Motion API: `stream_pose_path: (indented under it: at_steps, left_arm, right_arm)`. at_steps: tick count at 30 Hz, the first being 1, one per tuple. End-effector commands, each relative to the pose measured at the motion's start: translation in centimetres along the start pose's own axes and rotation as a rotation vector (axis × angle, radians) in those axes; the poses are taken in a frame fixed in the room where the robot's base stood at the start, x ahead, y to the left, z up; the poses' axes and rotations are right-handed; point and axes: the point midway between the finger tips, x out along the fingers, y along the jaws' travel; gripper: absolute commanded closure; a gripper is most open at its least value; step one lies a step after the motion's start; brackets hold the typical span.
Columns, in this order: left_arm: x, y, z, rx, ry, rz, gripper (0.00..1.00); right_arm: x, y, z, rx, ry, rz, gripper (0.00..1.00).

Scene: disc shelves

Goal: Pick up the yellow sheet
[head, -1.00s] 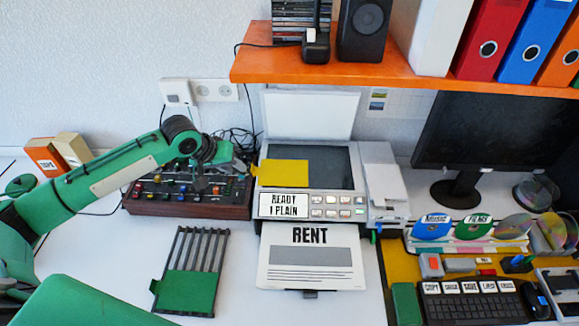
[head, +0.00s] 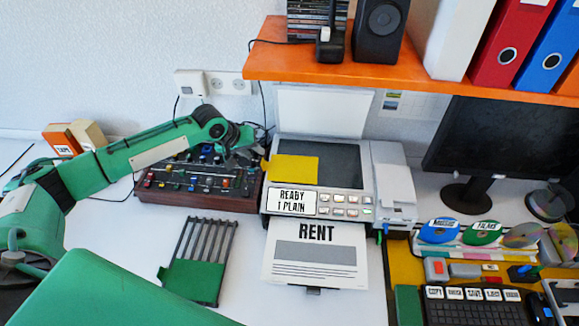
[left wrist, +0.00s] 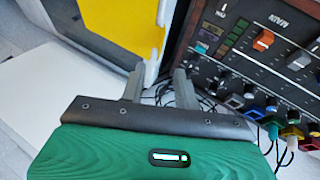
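The yellow sheet (head: 293,169) lies on the dark glass of the open scanner-printer (head: 340,165). A small part of it reaches past the left edge of the glass. My left gripper (head: 258,153) is just left of the sheet, by the printer's left side. In the left wrist view the sheet (left wrist: 115,25) fills the top, and its lower corner shows near the gap between the fingers (left wrist: 158,82). The fingers are apart, with nothing clearly clamped between them. Whether a finger touches the sheet cannot be told. My right gripper is not in view.
A mixer console (head: 195,182) with knobs and cables stands under my left forearm, left of the printer. An orange shelf (head: 330,68) hangs above. A printed RENT page (head: 315,258) lies in front of the printer. A green-ended rack (head: 200,265) lies front left.

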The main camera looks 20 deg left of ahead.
Motion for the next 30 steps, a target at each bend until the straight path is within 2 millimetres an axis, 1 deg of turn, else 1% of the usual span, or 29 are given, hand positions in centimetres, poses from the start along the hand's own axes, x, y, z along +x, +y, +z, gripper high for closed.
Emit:
stream_pose_path:
  at_steps: [1,4,6,9,12,17,18,20,21,23,30]
  left_arm:
    - [0.5,0.2,0.1,-0.001,-0.004,0.0,0.69]
    - [2.1,0.3,0.4,0.0,-0.004,-0.001,0.69]
    - [3.2,0.3,0.5,-0.001,-0.002,0.0,0.69]
    - [4.2,0.2,0.5,-0.001,-0.002,0.0,0.69]
    - [4.6,0.2,0.5,0.0,-0.001,0.0,0.69]
    - [4.6,0.1,0.5,0.0,-0.001,0.0,0.69]
    - [4.6,0.1,0.6,0.0,-0.001,0.0,0.71]
    - [4.6,0.1,0.6,0.0,-0.001,0.0,0.82]
    - [4.6,0.1,0.6,0.0,-0.001,0.0,0.9]
    - [4.6,0.1,0.6,0.0,-0.001,0.0,1.0]
    - [4.6,0.1,0.6,0.0,-0.001,0.0,1.0]
  right_arm:
    - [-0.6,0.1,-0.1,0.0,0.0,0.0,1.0]
    - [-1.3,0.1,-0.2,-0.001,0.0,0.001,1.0]
    - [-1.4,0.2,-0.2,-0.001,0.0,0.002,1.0]
    - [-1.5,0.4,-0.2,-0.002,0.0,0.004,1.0]
    - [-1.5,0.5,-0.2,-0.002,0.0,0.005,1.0]
    - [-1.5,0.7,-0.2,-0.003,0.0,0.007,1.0]
    - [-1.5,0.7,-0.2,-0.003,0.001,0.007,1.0]
    - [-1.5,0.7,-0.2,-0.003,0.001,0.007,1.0]
    - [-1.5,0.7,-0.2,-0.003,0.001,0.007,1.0]
    - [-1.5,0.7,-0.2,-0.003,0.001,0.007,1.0]
    - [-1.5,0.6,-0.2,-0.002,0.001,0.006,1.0]
